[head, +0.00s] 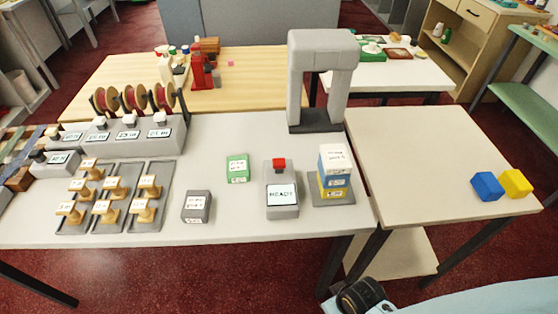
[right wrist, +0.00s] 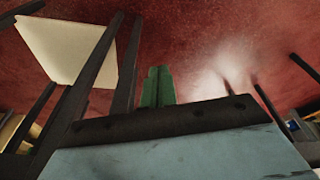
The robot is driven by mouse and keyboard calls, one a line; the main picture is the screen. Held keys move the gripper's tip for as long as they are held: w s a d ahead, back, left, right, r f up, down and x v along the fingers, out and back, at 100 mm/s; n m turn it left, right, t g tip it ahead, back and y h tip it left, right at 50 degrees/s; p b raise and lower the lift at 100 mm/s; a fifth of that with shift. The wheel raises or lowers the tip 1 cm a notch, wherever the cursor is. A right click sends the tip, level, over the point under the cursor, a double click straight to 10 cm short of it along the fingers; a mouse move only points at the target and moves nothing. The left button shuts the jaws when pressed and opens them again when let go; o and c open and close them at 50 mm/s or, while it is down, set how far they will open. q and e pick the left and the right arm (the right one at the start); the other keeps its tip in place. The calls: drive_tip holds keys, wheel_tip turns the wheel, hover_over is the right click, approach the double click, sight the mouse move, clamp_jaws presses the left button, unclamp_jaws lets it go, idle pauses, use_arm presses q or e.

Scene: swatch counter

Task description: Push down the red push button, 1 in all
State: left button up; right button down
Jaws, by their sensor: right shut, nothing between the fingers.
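The red push button (head: 279,165) sits on top of a grey box (head: 283,212) with a white label reading "READY", on the white counter. The button stands up from its box, and nothing touches it. Part of my right arm shows at the bottom right of the head view, below the counter's front edge and away from the button. In the right wrist view my right gripper (right wrist: 157,88) has its green fingers together, shut and empty, with red floor and table legs beyond. My left gripper is in neither view.
A stack of blocks (head: 335,172) stands just right of the button box, with a tall grey arch (head: 300,72) behind. A green box (head: 238,168) and a dark grey box (head: 197,206) stand to the left. The side table (head: 410,160) holds blue and yellow cubes.

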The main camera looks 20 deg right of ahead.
drive_tip(key=s+d+f+g, duration=0.1)
drive_tip(key=s+d+f, duration=0.2)
drive_tip(key=s+f, duration=1.5)
drive_tip(key=shift+f+g, duration=0.3)
drive_tip(key=shift+f, duration=0.45)
drive_tip(key=shift+s+d, duration=0.1)
drive_tip(key=shift+s, duration=0.05)
